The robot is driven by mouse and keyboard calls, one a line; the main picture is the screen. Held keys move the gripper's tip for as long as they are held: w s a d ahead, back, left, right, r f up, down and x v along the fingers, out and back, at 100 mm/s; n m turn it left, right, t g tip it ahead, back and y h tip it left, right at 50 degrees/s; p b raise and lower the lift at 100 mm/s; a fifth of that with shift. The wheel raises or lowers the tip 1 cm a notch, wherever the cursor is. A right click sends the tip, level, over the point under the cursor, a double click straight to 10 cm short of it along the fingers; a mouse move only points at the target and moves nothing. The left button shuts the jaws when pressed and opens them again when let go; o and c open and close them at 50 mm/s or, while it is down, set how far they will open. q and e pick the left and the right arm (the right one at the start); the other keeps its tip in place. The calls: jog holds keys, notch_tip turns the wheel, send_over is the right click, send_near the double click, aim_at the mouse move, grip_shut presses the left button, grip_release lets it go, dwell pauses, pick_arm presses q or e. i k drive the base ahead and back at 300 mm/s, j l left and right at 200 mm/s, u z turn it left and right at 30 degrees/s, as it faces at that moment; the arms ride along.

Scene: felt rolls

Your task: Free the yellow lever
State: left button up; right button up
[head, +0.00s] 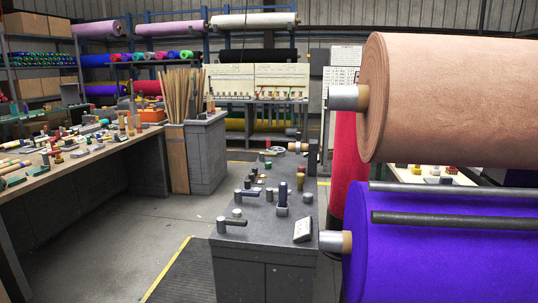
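I cannot make out a yellow lever with certainty. A grey console (268,236) stands in the middle of the view, with several grey levers and knobs on its top. A grey lever (231,222) lies near its front left edge, and another lever (246,193) is farther back. A dark blue upright handle (283,190) stands near the console's middle. Small coloured parts at the console's far end are too small to tell. Neither of my grippers is in view.
A tan felt roll (440,95) and a purple felt roll (450,250) fill the right side, with dark bars (455,220) across the purple one. A cluttered workbench (75,160) stands at left. The floor (150,235) between bench and console is clear.

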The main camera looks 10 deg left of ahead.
aim_at(261, 155)
jog(key=i+j+u, duration=0.35)
jog(key=j+u, duration=0.15)
jog(key=i+j+u, duration=0.6)
jog(key=i+u, duration=0.35)
jog(key=i+j, duration=0.1)
jog(key=i, duration=0.55)
jog(key=i+j, duration=0.15)
jog(key=i, duration=0.45)
jog(key=i+z, duration=0.4)
jog(key=i, duration=0.2)
jog(key=i+j+z, duration=0.1)
jog(key=i+z, duration=0.3)
jog(key=i, duration=0.15)
